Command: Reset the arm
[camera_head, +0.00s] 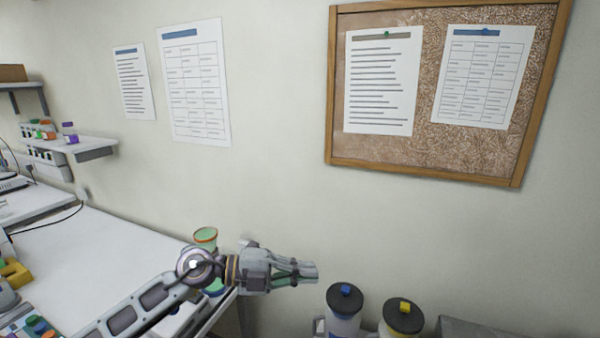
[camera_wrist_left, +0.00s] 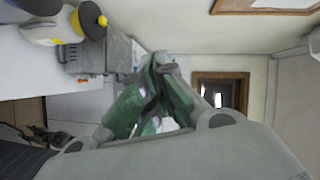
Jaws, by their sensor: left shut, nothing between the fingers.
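My left arm reaches in from the lower left in the head view. My left gripper (camera_head: 305,272) is extended to the right, past the right end of the white bench, near the wall. Its fingers are together with nothing between them. In the left wrist view the fingertips of the left gripper (camera_wrist_left: 160,62) meet at the middle of the picture, and no object is held. My right gripper is in neither view.
Two white containers with dark lids, one with a blue knob (camera_head: 345,300) and one with a yellow knob (camera_head: 403,316), stand right of the gripper. A green container with an orange rim (camera_head: 205,236) stands behind the arm. The white bench (camera_head: 95,250) is at left. A corkboard (camera_head: 430,155) hangs above.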

